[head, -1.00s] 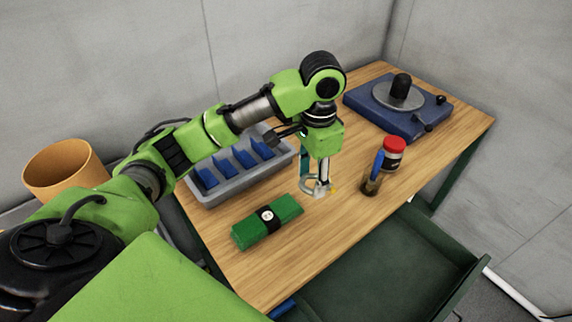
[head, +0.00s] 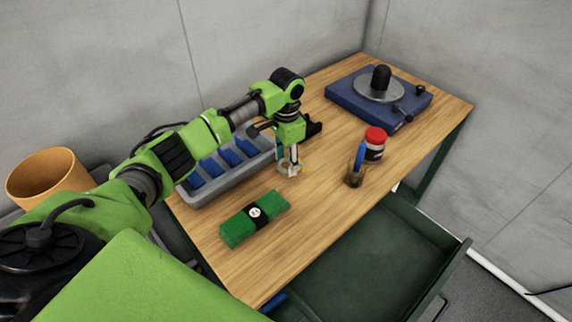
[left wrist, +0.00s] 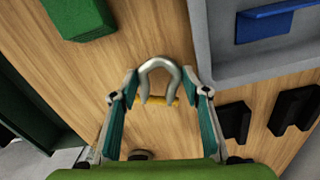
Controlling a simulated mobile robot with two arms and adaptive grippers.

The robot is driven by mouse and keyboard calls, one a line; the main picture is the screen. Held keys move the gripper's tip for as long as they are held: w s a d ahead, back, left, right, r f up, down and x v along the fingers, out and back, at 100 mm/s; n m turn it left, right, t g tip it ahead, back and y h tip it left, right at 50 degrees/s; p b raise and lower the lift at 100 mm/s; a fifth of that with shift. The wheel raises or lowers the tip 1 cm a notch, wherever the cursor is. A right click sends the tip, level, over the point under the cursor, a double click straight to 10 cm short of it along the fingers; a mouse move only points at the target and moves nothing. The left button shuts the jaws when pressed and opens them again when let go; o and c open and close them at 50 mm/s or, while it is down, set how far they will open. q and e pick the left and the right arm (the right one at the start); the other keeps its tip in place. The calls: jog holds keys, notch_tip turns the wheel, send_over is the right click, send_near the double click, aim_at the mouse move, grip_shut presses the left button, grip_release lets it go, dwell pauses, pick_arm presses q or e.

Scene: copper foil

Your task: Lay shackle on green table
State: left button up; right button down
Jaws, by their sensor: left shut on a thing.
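The shackle is a silver U-shaped bow (left wrist: 158,66) with a yellow pin across its open end. In the left wrist view it sits between the fingers of my left gripper (left wrist: 159,88), which is shut on it. In the head view my left gripper (head: 290,165) points down over the table, and the shackle shows small and partly covered at its tips. Whether it touches the wood is hard to tell. The table (head: 320,215) has a bare wooden top and a dark green frame. My right gripper is not in view.
A grey tray (head: 203,201) with blue dividers lies left of the gripper, and a green packet (head: 238,229) lies in front. A green drawer (head: 375,262) is open in front.

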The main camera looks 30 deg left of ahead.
pick_arm(q)
jog(key=shift+f, duration=1.15)
jog(key=shift+d, duration=0.1)
jog(key=o, duration=1.3)
jog(key=shift+s+f, duration=0.1)
jog(key=shift+f, duration=0.05)
jog(key=shift+c, duration=0.2)
jog(key=shift+r, duration=0.55)
notch_tip(320, 180, up, 11)
jog(key=b, duration=0.1)
jog(key=shift+r+b, duration=0.15)
jog(key=shift+b, duration=0.15)
jog(key=shift+r, duration=0.1)
